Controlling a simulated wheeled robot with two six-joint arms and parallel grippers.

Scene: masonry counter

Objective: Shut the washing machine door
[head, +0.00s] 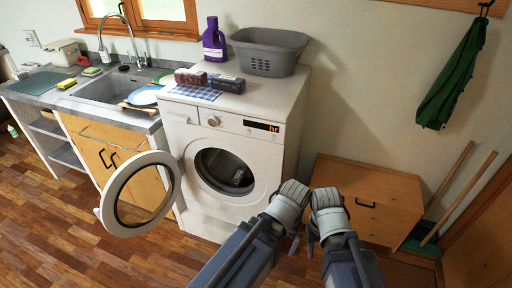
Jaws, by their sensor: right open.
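The white front-loading washing machine (177,141) stands against the wall, right of the sink counter. Its round door (112,196), a white ring with a clear middle, hangs wide open to the left of the drum opening. The dark drum opening (205,166) is uncovered, and something dark and grey shows inside. My right gripper (303,240) is low in front of the machine's right side, open and apart from the door; its fingers are small and partly hidden. My left arm reaches up to the same area, but its gripper is hidden. Neither arm touches the door.
A grey basket (268,54), a purple bottle (214,42) and dark boxes (190,77) stand on the machine. A wooden cabinet (363,200) is to the right. The sink counter (75,96) is at the left. The wooden floor (60,235) below the door is clear.

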